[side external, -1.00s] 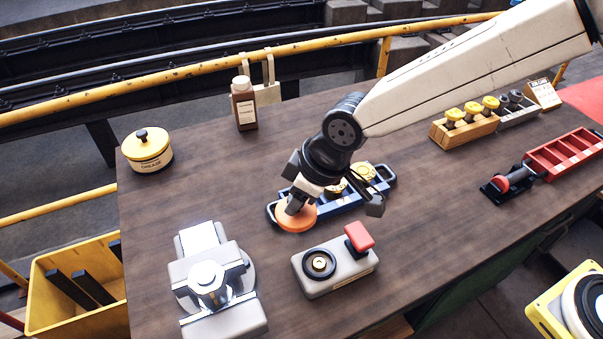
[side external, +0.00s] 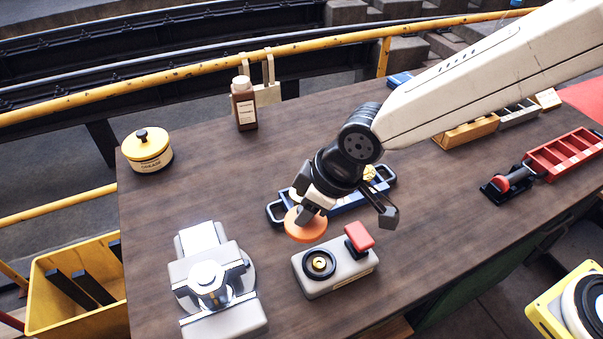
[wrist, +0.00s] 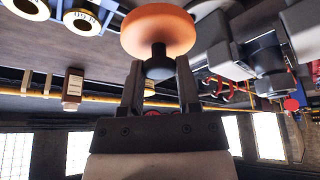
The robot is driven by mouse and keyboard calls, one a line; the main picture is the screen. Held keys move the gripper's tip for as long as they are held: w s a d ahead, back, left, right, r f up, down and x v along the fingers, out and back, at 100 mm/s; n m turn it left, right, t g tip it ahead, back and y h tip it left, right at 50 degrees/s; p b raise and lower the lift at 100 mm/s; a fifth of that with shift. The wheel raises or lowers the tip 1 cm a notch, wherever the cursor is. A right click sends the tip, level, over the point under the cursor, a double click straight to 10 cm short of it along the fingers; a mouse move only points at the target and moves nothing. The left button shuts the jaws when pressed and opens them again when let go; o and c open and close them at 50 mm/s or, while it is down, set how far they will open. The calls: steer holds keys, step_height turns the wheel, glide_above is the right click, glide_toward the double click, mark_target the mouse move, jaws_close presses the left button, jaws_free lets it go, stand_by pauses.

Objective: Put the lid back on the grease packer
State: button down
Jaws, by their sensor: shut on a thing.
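My gripper (side external: 312,210) is shut on the black knob (wrist: 158,58) of an orange round lid (side external: 304,231), which shows large at the top of the wrist view (wrist: 158,27). The lid hangs from the fingers just behind and left of a grey unit (side external: 338,279) with a black ring, a brass centre and a red block on top. The lid and this unit look apart. I take this unit for the grease packer, but no label on it is readable. A yellow tin marked grease (side external: 149,161) stands at the back left with its own knobbed yellow lid on.
A grey clamp-like fixture (side external: 212,280) stands front left. A brown bottle (side external: 244,110) stands at the back. A red tray (side external: 568,153) lies far right.

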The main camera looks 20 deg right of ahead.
mark_target(317, 233)
steer(key=shift+s+d+f, duration=0.15)
steer(key=shift+s+d, duration=0.1)
steer(key=shift+s, duration=0.65)
steer(key=shift+s+d+f, duration=0.1)
steer(key=shift+s+d, duration=0.15)
steer(key=shift+s, duration=0.65)
steer(key=shift+f, duration=0.25)
steer(key=shift+f, duration=3)
steer(key=shift+f, duration=0.15)
jaws_free()
steer(key=shift+r, duration=0.2)
